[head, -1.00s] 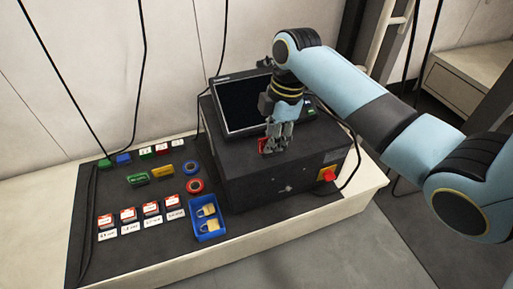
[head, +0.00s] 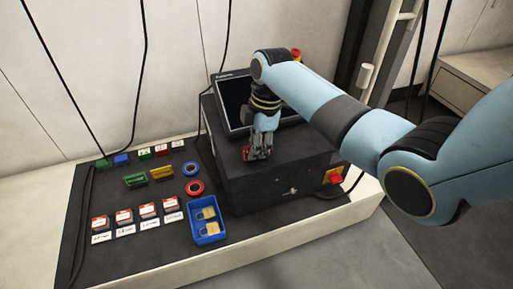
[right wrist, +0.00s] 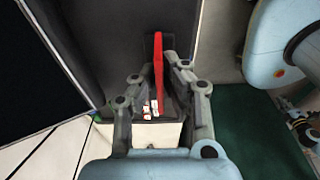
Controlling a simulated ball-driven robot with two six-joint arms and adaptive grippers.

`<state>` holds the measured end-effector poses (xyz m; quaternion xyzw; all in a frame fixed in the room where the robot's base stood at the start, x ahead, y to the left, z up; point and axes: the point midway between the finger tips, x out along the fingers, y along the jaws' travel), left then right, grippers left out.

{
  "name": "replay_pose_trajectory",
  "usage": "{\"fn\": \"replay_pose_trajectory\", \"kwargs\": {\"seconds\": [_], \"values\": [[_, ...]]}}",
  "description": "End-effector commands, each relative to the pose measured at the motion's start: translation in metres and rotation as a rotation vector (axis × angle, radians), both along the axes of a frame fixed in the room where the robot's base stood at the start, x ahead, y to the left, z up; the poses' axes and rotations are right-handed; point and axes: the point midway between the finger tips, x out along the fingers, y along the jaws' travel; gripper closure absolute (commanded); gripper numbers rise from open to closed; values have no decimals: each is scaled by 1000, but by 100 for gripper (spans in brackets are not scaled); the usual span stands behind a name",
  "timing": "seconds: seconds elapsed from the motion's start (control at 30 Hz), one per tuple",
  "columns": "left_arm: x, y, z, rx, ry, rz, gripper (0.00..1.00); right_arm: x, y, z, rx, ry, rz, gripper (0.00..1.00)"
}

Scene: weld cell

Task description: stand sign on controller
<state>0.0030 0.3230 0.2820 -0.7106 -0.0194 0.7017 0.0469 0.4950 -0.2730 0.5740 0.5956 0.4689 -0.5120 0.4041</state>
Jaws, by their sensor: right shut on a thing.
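The controller (head: 270,178) is a large dark box at the right end of the black mat, with a tilted screen at its back. My right gripper (head: 257,153) is just over the front left part of the controller's top. It is shut on the sign (right wrist: 158,72), which shows as a thin upright red plate between the fingers in the right wrist view. In the head view only a bit of the sign's red shows at the fingertips. I cannot tell whether its lower edge touches the controller. My left gripper is not in view.
The screen (head: 236,104) stands close behind my right gripper. A blue tray (head: 207,236) with padlocks lies left of the controller.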

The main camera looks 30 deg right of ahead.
Motion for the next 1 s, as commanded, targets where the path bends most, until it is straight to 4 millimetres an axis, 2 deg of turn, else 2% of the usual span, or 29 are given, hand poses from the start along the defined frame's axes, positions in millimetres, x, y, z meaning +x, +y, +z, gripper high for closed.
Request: {"fn": "replay_pose_trajectory", "kwargs": {"seconds": [0.03, 0.07, 0.1, 0.23, 0.53, 0.67, 0.73, 0.83, 1.0], "values": [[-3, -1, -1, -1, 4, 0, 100, 0, 0, -2, 0, 1, 0, 100], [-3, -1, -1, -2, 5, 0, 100, 0, 0, -2, 0, 1, 0, 91], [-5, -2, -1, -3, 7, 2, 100, 0, 0, -2, 0, 0, 0, 85], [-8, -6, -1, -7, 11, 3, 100, 0, 0, -2, 0, 1, 0, 70], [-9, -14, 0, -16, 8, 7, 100, 0, 0, 2, 0, -1, 0, 70], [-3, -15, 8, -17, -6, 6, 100, 0, -3, 22, -1, -4, 0, 70], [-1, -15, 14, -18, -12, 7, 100, 0, -5, 38, -1, -6, 1, 70], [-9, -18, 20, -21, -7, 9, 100, -1, -9, 62, -1, -6, 0, 70], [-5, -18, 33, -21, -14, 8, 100, -2, -14, 96, -1, -4, 0, 70]]}}
